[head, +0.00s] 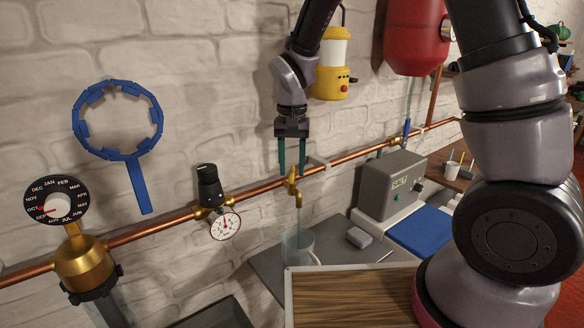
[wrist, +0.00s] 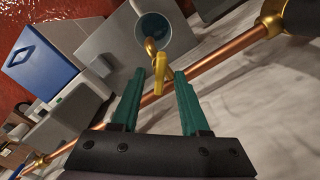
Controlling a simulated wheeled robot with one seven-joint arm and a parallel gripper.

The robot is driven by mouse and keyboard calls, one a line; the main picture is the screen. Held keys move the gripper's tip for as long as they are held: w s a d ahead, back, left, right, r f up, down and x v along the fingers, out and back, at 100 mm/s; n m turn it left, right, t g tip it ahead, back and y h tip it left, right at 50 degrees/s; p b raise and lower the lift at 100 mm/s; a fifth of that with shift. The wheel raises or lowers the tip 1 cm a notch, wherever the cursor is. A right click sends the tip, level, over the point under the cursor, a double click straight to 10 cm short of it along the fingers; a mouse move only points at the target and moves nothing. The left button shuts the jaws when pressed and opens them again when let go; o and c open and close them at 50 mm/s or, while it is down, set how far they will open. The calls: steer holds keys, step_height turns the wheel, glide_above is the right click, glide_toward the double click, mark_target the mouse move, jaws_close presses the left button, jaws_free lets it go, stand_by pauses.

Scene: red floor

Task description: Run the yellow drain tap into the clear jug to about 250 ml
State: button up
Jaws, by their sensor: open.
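The yellow drain tap (head: 292,187) is on the copper pipe along the wall, with its spout pointing down. The clear jug (head: 299,246) stands below the spout on a grey surface; its level and markings cannot be read. My gripper (head: 291,172) points down just above the tap, with its green fingers apart. In the wrist view the yellow lever (wrist: 161,73) lies between and just beyond the tips of my gripper (wrist: 160,75), with gaps to both fingers. The jug (wrist: 153,30) shows there as a round opening beyond the brass spout.
The copper pipe (head: 150,229) runs along the brick wall behind the tap. A pressure gauge (head: 225,224) is left of it. A wooden board (head: 350,297) lies in front.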

mark_target(292, 170)
step_height(292, 170, up, 10)
steer(key=shift+r, duration=0.15)
